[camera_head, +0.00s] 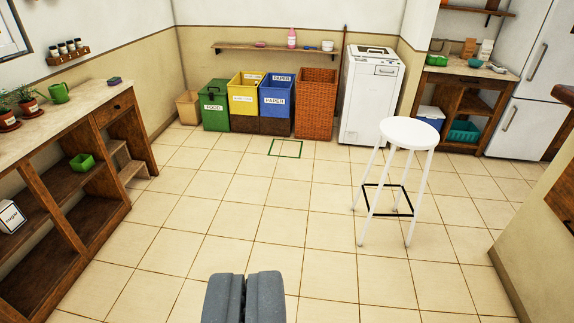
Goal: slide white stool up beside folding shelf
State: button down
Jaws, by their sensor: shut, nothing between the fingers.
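The white stool (409,134) stands upright on the tiled floor, right of centre, with a round seat, slim white legs and a dark footrest ring. My gripper (244,276) is at the bottom of the view, its two grey fingers together and empty. It is apart from the stool, which is farther off and to the right. I cannot tell for sure which piece is the folding shelf. A wooden open shelf unit (134,150) runs along the left, and a long wall shelf (275,48) hangs at the back.
A green rectangle outline (285,148) marks the floor before the colored bins (276,98) and wicker basket (316,103). A white washing machine (368,96) stands behind the stool. A counter edge (536,240) is at right. The middle floor is clear.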

aim_at(408, 133)
jog(key=z, duration=0.1)
jog(key=i, duration=1.3)
jog(key=z, duration=0.55)
jog(key=i, duration=1.3)
jog(key=z, duration=0.65)
jog(key=i, duration=0.85)
jog(key=z, duration=0.25)
